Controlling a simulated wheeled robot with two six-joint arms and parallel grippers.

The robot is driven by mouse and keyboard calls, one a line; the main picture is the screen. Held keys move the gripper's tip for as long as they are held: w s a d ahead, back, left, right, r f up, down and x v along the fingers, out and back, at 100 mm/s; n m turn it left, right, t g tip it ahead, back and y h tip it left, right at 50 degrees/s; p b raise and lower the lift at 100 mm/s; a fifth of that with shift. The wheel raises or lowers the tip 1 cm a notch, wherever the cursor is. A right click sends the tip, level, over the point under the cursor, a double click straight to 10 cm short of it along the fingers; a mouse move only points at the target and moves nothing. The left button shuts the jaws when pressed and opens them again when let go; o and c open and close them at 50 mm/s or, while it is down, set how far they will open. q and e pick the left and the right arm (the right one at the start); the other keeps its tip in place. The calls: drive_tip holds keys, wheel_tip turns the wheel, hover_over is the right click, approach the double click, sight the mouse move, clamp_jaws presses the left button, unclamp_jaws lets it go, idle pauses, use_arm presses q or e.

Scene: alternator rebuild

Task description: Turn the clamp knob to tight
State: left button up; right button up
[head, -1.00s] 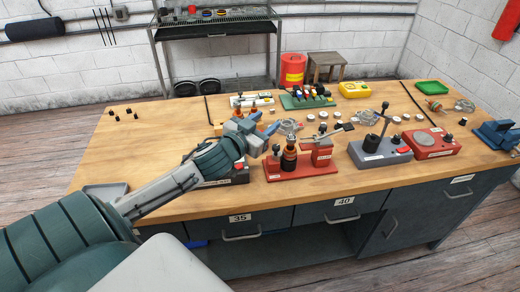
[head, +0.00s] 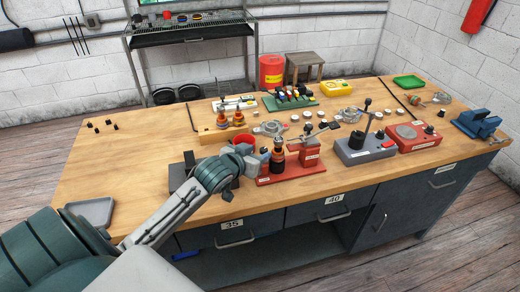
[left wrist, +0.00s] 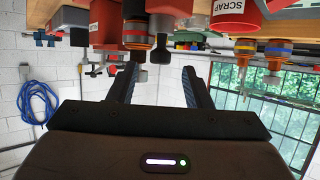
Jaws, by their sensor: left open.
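A red fixture (head: 305,165) stands near the bench's front edge. A dark stack with an orange band (head: 278,160) rises at its left end, with a dark knob (head: 278,142) on top; I cannot read whether this is the clamp knob or how tight it is. My left gripper (head: 262,153) is just left of the stack, its tips partly hard to make out. In the left wrist view, which is upside down, the open fingers (left wrist: 160,82) have nothing held between them; a dark knob (left wrist: 160,55) hangs in line with the gap beyond them. My right gripper is out of view.
A grey fixture with a lever (head: 365,148) and a red unit (head: 410,136) stand to the right. Behind are metal housings (head: 270,128), orange-topped parts (head: 238,118) and a green tray of tools (head: 290,101). The bench's left part is mostly clear.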

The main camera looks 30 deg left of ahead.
use_arm(q)
drive_tip(key=shift+x, duration=1.3)
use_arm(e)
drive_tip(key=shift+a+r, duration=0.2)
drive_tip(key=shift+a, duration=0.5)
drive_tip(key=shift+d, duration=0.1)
use_arm(q)
drive_tip(key=shift+c, duration=0.9)
clamp_jaws()
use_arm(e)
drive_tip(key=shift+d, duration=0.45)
